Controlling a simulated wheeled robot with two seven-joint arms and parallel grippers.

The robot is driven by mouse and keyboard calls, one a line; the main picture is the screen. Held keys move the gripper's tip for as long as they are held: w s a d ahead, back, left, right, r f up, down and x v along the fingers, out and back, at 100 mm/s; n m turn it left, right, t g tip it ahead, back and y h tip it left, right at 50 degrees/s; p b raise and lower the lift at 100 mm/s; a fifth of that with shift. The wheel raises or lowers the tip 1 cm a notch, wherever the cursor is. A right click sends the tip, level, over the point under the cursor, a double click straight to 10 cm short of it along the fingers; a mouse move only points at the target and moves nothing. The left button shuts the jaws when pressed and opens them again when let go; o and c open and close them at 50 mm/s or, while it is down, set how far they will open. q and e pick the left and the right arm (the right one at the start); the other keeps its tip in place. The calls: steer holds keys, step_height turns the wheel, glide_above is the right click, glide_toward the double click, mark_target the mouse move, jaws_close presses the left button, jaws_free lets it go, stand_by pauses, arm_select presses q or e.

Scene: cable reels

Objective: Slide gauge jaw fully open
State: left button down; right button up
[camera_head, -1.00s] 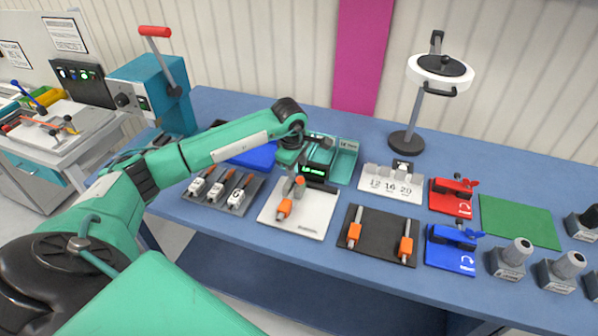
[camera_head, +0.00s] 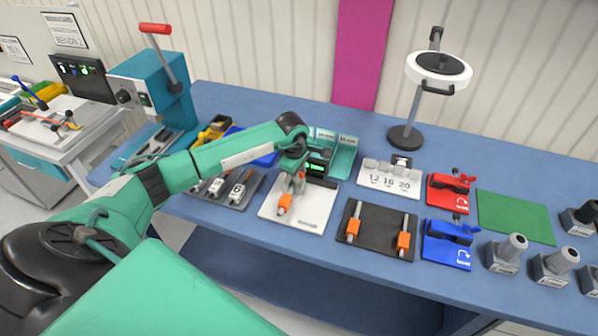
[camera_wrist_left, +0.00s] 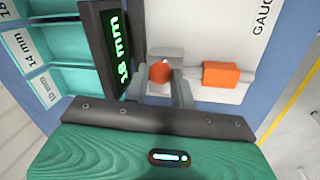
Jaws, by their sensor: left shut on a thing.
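The gauge is a white board (camera_head: 312,214) on the blue bench, with a dark green-lit display (camera_head: 316,167) at its back. The display (camera_wrist_left: 118,45) seems to read 18 mm in the left wrist view. My left gripper (camera_head: 297,186) is low over the board, beside the display. In the left wrist view its fingers (camera_wrist_left: 160,88) are shut on a round orange knob (camera_wrist_left: 160,71) by a grey block. An orange block (camera_wrist_left: 221,74) on a grey bar lies just right of them; it also shows in the head view (camera_head: 284,204). The jaw faces are hard to make out. My right gripper is out of view.
A teal divided bin (camera_head: 345,155) stands behind the gauge. A grey tray with white-bodied pieces (camera_head: 216,186) is left of it, a dark board with two orange-handled pieces (camera_head: 378,230) right. Red (camera_head: 449,192) and blue (camera_head: 449,246) fixtures stand farther right.

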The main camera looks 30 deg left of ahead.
arm_select(q)
steer(key=d+b, duration=0.1)
steer(key=d, duration=0.1)
steer(key=w+d+b, duration=0.1)
steer(key=d, duration=0.1)
steer(key=shift+f, duration=0.1)
steer(key=shift+d, duration=0.1)
steer(key=c, duration=1.4)
jaws_free()
steer(key=shift+o, duration=1.1)
steer(key=shift+d, duration=0.1)
